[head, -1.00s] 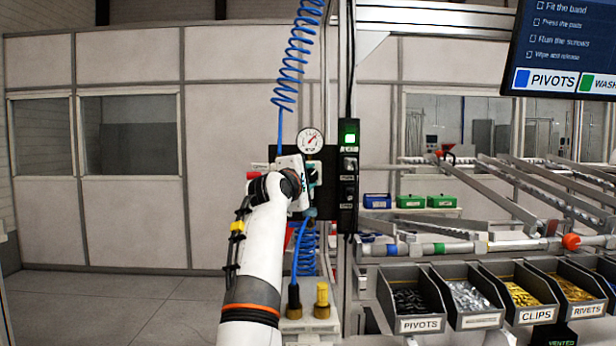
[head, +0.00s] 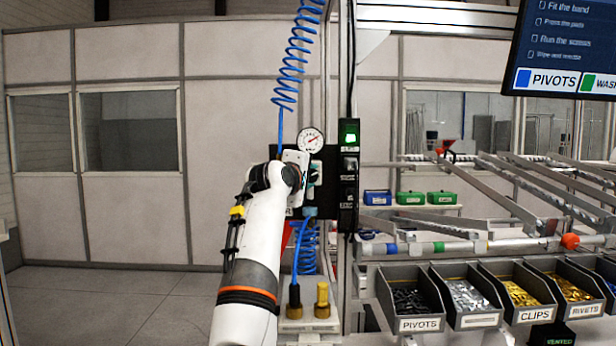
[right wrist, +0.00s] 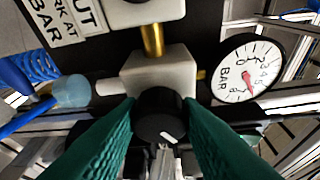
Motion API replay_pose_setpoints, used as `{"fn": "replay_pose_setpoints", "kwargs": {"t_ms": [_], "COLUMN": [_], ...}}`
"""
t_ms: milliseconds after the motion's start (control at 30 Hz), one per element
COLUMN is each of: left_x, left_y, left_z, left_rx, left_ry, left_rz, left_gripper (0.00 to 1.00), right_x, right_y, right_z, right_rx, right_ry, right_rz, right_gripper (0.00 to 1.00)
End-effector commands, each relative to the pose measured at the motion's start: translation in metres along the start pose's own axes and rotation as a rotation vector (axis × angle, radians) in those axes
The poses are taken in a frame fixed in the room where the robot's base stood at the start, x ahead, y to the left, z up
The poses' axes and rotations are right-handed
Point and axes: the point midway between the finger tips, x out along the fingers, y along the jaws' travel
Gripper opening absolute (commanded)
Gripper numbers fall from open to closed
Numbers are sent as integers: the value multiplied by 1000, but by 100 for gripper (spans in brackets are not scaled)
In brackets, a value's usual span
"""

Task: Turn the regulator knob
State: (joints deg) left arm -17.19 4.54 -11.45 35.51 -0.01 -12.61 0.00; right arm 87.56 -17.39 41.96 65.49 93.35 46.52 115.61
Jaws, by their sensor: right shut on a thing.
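The regulator knob (right wrist: 160,122) is black with a white mark. In the right wrist view it sits between the two green fingertips of my right gripper (right wrist: 161,130), which is shut on it. The grey regulator body (right wrist: 158,70) is just beyond it, with a brass stem. The round pressure gauge (right wrist: 247,70) is to the right in that view, its red needle on the higher numbers. In the head view the gauge (head: 311,140) is above my right gripper (head: 306,182). The knob is hidden there behind my wrist. My left gripper is not in view.
A blue coiled hose (head: 292,60) hangs from above, and another coil is below the regulator. A black box with a lit green lamp (head: 349,134) stands to the right. Part bins (head: 418,322) line the bench at right. The floor at left is clear.

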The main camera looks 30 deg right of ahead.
Motion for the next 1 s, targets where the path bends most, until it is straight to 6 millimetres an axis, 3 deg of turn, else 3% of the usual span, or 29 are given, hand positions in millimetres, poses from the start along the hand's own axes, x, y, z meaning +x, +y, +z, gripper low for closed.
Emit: {"fn": "replay_pose_setpoints", "kwargs": {"t_ms": [67, 100, 200, 567, 667, 1000], "left_x": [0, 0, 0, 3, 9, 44], "left_y": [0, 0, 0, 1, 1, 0], "left_z": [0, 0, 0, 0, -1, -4], "left_rx": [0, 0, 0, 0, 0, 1], "left_ry": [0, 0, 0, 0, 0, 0], "left_rz": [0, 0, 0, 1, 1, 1], "left_gripper": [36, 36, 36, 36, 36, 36], "right_x": [0, 0, 0, -4, -16, -83], "right_y": [2, 2, 2, 2, 3, 5], "right_z": [0, 0, 0, 0, 1, -1], "right_rx": [-1, -1, -1, 0, 0, 0], "right_ry": [0, 0, 0, 0, -2, 1], "right_rz": [4, 4, 3, 0, 1, -2], "right_gripper": [9, 37, 53, 54, 54, 54]}}
